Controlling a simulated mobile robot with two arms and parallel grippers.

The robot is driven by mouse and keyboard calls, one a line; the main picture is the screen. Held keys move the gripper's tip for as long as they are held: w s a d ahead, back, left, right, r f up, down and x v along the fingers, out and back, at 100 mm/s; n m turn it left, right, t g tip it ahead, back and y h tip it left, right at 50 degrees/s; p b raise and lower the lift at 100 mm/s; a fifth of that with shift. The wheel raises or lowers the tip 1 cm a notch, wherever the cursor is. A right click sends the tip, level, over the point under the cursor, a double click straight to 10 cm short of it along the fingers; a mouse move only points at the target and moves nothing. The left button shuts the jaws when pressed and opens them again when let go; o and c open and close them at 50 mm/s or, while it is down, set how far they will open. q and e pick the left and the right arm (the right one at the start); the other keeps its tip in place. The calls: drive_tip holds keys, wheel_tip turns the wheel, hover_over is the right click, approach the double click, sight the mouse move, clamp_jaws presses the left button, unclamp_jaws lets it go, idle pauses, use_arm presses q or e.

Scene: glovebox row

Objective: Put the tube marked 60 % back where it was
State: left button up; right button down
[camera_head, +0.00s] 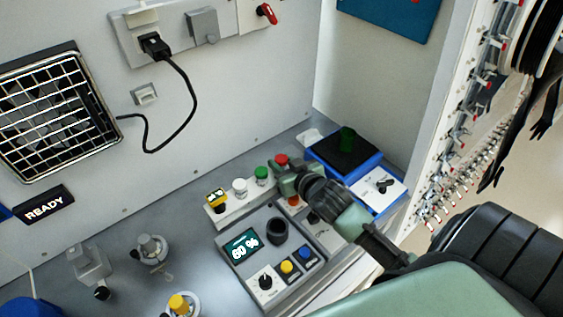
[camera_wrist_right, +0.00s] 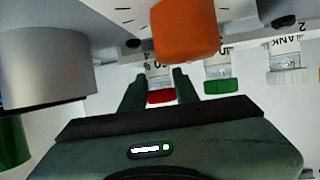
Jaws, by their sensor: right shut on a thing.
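A red-capped tube (camera_head: 281,159) is at the far right end of the row of capped tubes. My right gripper (camera_head: 283,167) is shut on it. In the right wrist view the red cap (camera_wrist_right: 161,97) lies between the two fingers (camera_wrist_right: 157,86). A label behind it is partly hidden, so I cannot read its full mark. The tube lines up with the row, but I cannot tell whether it is fully seated in the rack (camera_head: 230,209). A green-capped tube (camera_head: 261,175), a white-capped tube (camera_head: 240,186) and a yellow-topped item (camera_head: 215,197) stand along the rack. My left gripper is not in view.
The grey instrument (camera_head: 233,263) has a lit percent display (camera_head: 241,248) and a dark round well (camera_head: 277,231). An orange part (camera_wrist_right: 185,28) is close to my right gripper. A blue tray (camera_head: 366,165) with a black top is at right.

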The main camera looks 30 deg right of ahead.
drive_tip(key=shift+f, duration=0.15)
drive_tip(key=c, duration=1.1)
unclamp_jaws()
drive_tip(key=shift+o, duration=0.2)
drive_tip(key=b+v, duration=0.1)
drive_tip(key=v, duration=1)
drive_tip(key=shift+s+r+b, duration=0.3)
drive_tip(key=shift+s+r, duration=0.05)
drive_tip(key=shift+s, duration=0.1)
drive_tip(key=shift+r, duration=0.1)
